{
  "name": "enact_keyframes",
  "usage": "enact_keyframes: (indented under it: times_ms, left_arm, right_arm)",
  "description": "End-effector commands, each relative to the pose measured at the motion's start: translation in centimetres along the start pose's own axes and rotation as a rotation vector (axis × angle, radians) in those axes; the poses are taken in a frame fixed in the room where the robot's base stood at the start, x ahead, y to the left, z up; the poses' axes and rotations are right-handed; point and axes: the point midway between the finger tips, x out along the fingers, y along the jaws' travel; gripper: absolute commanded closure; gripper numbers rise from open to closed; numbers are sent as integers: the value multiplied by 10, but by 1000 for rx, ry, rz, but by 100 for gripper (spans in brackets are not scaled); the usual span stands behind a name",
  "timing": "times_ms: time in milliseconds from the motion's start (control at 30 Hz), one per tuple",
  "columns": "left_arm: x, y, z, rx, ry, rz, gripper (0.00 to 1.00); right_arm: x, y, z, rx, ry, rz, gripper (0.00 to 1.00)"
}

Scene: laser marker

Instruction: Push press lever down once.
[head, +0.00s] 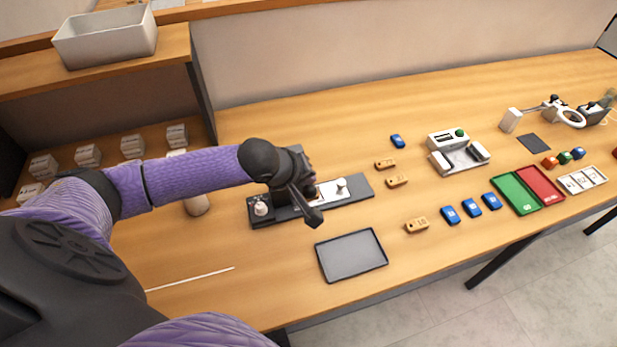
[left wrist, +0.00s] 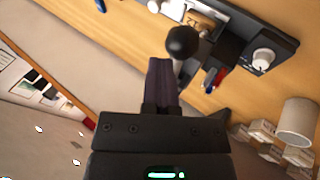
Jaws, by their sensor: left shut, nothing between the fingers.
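The laser marker (head: 357,190) is a long dark base on the table, with white knobs and a white block on top. My left gripper (head: 302,184) is over its left-middle part and covers some of it. In the left wrist view, the press lever (left wrist: 181,43) shows as a black ball on a grey stem. My left gripper's dark fingers (left wrist: 160,67) are shut and empty, just beside the stem and below the ball in the picture. I cannot tell whether they touch it. The lever is hard to separate from my gripper in the head view. My right gripper is not in view.
A dark tray (head: 351,256) lies in front of the marker. Several blue and tan tags, a white device (head: 457,152), and a green and red tray (head: 528,189) are to the right. A pale cylinder (head: 196,204) stands at left, behind my arm. Table at front left is mostly clear.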

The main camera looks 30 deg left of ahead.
Motion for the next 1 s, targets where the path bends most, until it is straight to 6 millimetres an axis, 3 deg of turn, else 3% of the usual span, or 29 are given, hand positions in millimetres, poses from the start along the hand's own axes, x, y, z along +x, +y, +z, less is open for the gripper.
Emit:
enact_keyframes:
  times_ms: [1000]
  left_arm:
    - [1,-1,1,0,0,-2,100]
  right_arm:
    - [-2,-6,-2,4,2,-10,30]
